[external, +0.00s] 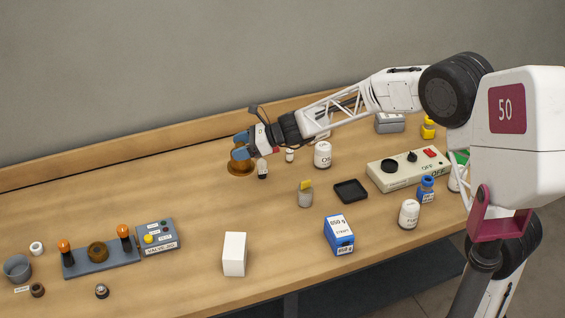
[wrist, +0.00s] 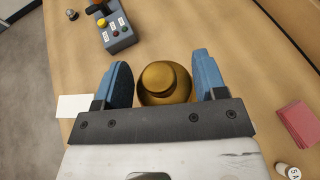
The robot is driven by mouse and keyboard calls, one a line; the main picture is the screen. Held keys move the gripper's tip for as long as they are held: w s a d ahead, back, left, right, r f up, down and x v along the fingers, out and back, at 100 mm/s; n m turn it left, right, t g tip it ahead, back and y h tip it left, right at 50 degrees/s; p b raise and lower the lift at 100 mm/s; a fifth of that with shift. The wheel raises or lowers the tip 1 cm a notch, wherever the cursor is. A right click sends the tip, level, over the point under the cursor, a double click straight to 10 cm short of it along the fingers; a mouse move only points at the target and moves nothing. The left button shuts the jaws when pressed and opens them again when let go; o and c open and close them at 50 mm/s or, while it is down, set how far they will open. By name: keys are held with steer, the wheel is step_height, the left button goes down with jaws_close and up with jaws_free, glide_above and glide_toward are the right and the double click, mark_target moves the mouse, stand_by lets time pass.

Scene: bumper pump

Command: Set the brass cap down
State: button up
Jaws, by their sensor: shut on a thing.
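The brass cap (external: 240,168) is a round, stepped golden-brown piece with a wide rim, at the back middle of the table in the external view. In the wrist view the cap (wrist: 165,82) sits between the two blue fingers. My gripper (external: 241,148) is above it, pointing down, and shut on it; in the wrist view the fingertips (wrist: 164,75) flank its sides. The fingers partly hide the cap in the external view. I cannot tell whether its underside touches the table.
A slate plate with orange-topped posts (external: 105,262) and a grey button box (external: 157,236) are front left. A white block (external: 234,254) stands at front middle, a black tray (external: 350,190) to the right. Bare wood lies between.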

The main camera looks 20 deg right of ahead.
steer(key=w+d+m+t+h, duration=0.1)
steer(key=w+d, duration=0.3)
steer(key=d, duration=0.6)
steer(key=w+d+m+t, duration=0.1)
steer(key=w+d, duration=0.2)
steer(key=d, duration=0.7)
steer(key=w+d+m+t+h, duration=0.1)
steer(key=w+d, duration=0.3)
steer(key=d, duration=0.6)
steer(key=d+m+t+h, duration=0.1)
steer(key=d+m+t, duration=0.1)
steer(key=d, duration=1.9)
steer(key=shift+w+a+f, duration=0.1)
steer(key=shift+w+f, duration=0.05)
steer(key=shift+f, duration=1.25)
steer(key=shift+w+f, duration=0.15)
steer(key=shift+f, duration=1.2)
step_height(320, 180, down, 6)
steer(key=shift+f, duration=0.15)
steer(key=shift+f, duration=1.85)
